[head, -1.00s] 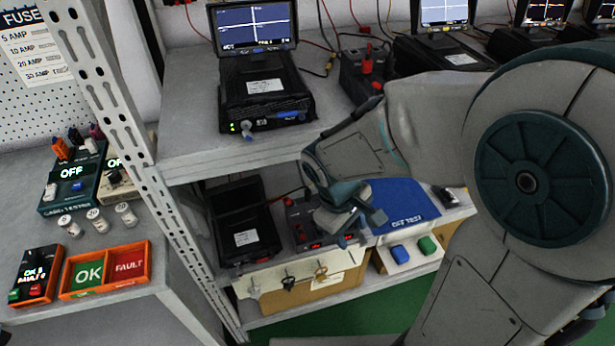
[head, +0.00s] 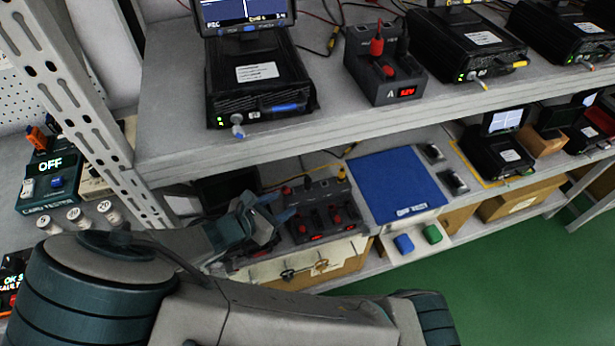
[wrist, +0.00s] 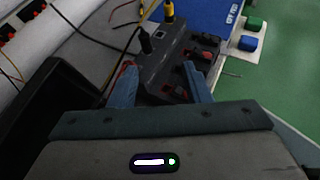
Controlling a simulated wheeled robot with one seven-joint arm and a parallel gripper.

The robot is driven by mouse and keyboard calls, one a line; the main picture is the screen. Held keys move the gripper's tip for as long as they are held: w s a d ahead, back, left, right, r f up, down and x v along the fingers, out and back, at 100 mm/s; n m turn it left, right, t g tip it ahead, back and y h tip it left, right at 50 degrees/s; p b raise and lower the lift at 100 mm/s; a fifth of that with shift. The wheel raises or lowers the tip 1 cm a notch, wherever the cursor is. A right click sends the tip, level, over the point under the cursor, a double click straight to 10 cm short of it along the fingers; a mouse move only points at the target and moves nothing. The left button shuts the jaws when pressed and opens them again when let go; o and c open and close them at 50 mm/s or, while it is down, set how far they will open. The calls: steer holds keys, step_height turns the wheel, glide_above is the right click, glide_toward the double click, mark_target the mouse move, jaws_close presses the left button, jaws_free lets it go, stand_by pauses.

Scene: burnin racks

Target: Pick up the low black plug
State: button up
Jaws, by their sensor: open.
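A dark power supply box with red knobs (head: 325,222) stands on the lower shelf. In the wrist view the box (wrist: 163,66) lies just ahead of my fingers. A black plug (wrist: 146,40) stands at its far left edge, beyond the left fingertip. In the head view small plugs show on top of the box, but I cannot tell the black one surely. My gripper (head: 275,207) reaches in at the box's left side. Its fingers (wrist: 159,80) are apart with nothing held between them. The right finger overlaps the box front in the wrist view.
The upper shelf (head: 180,150) overhangs the box. A blue mat (head: 395,187), blue block (head: 403,244) and green block (head: 432,234) lie to the right. A dark case (wrist: 55,120) is close on the left. Keys (head: 320,266) hang below. Cables run behind.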

mark_target(307, 180)
steer(key=shift+n+t, duration=0.7)
steer(key=x, duration=0.4)
steer(key=a+x, duration=0.1)
steer(key=x, duration=0.3)
steer(key=w+x, duration=0.1)
steer(key=x, duration=0.4)
steer(key=shift+w+a+f+b, duration=0.1)
steer(key=shift+a+f+b, duration=0.25)
steer(key=shift+f, duration=0.05)
steer(key=c, duration=0.9)
steer(key=shift+r, duration=0.1)
jaws_close()
steer(key=shift+r+y, duration=0.3)
steer(key=shift+r, duration=0.5)
step_height(307, 180, up, 2)
steer(key=s+a, duration=1.1)
steer(key=s, duration=0.3)
steer(key=shift+s, duration=0.15)
